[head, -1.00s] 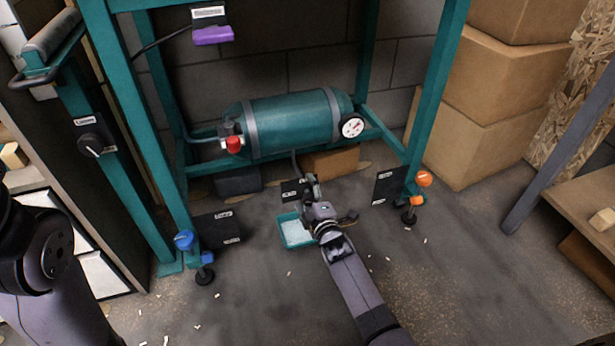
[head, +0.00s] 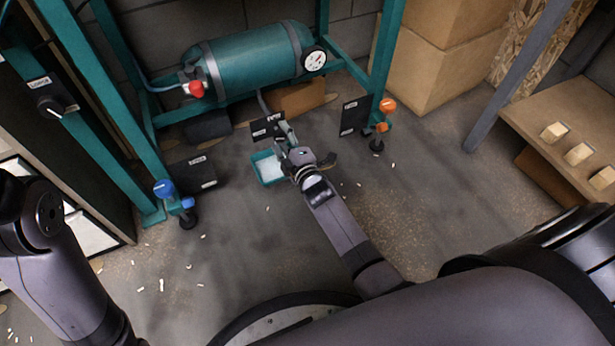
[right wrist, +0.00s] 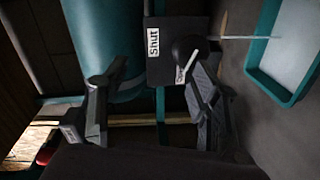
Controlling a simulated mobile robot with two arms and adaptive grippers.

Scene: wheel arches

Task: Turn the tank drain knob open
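The drain knob (right wrist: 187,48) is a dark round knob on a black plate (right wrist: 160,68) with white labels, one reading "Shut", in the right wrist view. In the head view the plate (head: 261,130) shows below the teal tank (head: 255,62), and the knob is hidden or too small to tell. My right gripper (right wrist: 158,82) is open, its two fingers spread apart, with the right finger's tip close to the knob. I cannot tell whether it touches. It also shows in the head view (head: 285,135) just in front of the plate. My left gripper is out of view.
A shallow teal tray (head: 267,169) sits on the floor beside my right gripper. Frame legs carry a blue knob (head: 164,189) and an orange knob (head: 387,105). A red valve (head: 196,89) and a gauge (head: 314,61) are on the tank. Boxes (head: 440,65) stand right.

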